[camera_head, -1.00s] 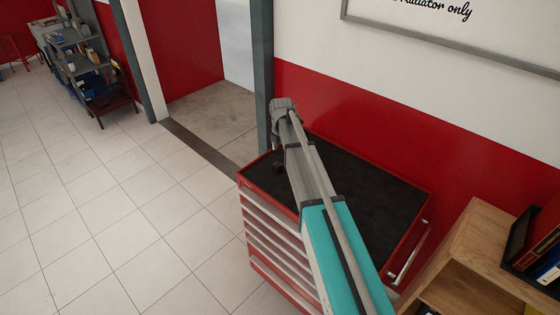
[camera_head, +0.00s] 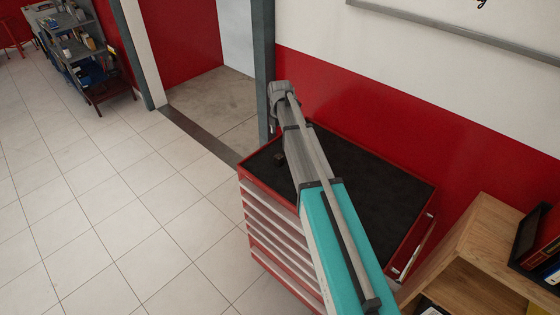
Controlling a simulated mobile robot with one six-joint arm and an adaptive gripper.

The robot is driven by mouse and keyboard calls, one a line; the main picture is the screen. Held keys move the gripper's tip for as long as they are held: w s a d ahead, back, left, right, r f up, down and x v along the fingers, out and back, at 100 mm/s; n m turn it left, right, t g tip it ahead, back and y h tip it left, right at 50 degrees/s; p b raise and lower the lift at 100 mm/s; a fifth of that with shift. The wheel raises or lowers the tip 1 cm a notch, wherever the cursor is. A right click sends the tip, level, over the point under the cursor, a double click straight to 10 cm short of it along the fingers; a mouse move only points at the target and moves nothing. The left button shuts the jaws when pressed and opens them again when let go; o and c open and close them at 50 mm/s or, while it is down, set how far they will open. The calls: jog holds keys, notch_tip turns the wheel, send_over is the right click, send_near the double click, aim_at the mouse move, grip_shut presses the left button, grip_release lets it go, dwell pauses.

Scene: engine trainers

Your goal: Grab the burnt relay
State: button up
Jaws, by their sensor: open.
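No burnt relay can be made out in this view. A small dark shape (camera_head: 279,158) shows just left of my arm, over the black top of the red tool cabinet (camera_head: 380,205). It is too small and dark to tell what it is. My arm reaches from the bottom edge up over the cabinet, and its grey far joint stands near the cabinet's back left corner. My gripper's fingers cannot be made out. The arm hides part of the cabinet top.
A wooden shelf unit (camera_head: 470,245) with binders (camera_head: 550,250) stands at the lower right. A grey post (camera_head: 262,70) and a red and white wall rise behind the cabinet. A grey shelf rack (camera_head: 85,55) stands at the far left. The tiled floor (camera_head: 120,220) at left is clear.

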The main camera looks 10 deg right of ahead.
aim_at(280, 155)
jog(key=shift+f+b, duration=3.95)
jog(key=shift+f, duration=0.2)
jog(key=shift+w+f+b, duration=0.1)
jog(key=shift+f+b, duration=2.5)
grip_shut()
